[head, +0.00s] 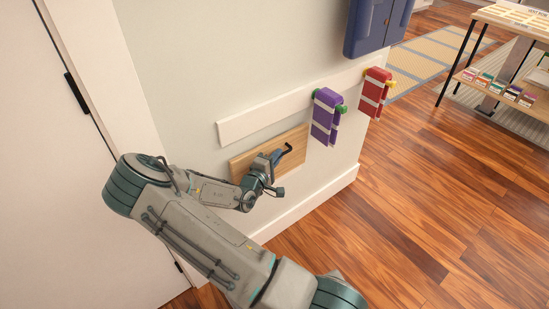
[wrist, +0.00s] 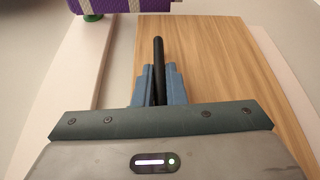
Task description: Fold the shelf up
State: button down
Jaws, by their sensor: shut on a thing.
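The shelf is a light wooden board (head: 240,166) on the wall, just below a white rail (head: 245,121). It hangs down close to the wall; I cannot tell its exact tilt. It fills the right of the wrist view (wrist: 215,60). A black bar handle (head: 288,150) stands at the board, and it also shows in the wrist view (wrist: 158,50). My gripper (head: 275,160) is at the board's face, and its blue fingers (wrist: 157,88) are shut around the black handle. My gripper hides part of the board and the handle's lower part.
A purple strap bundle (head: 325,116) and a red one (head: 374,92) hang on the rail to the right. A dark blue wall box (head: 376,22) is above. A white door (head: 60,170) is at left. The wood floor (head: 420,200) at right is clear up to a display table (head: 510,60).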

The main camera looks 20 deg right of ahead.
jog(key=shift+w+r, duration=0.15)
jog(key=shift+r, duration=0.05)
jog(key=c, duration=1.5)
grip_release()
jog(key=shift+f, duration=0.1)
jog(key=shift+a, duration=0.1)
jog(key=v, duration=1.3)
jog(key=shift+s+a+p, duration=0.25)
jog(key=shift+p, duration=0.15)
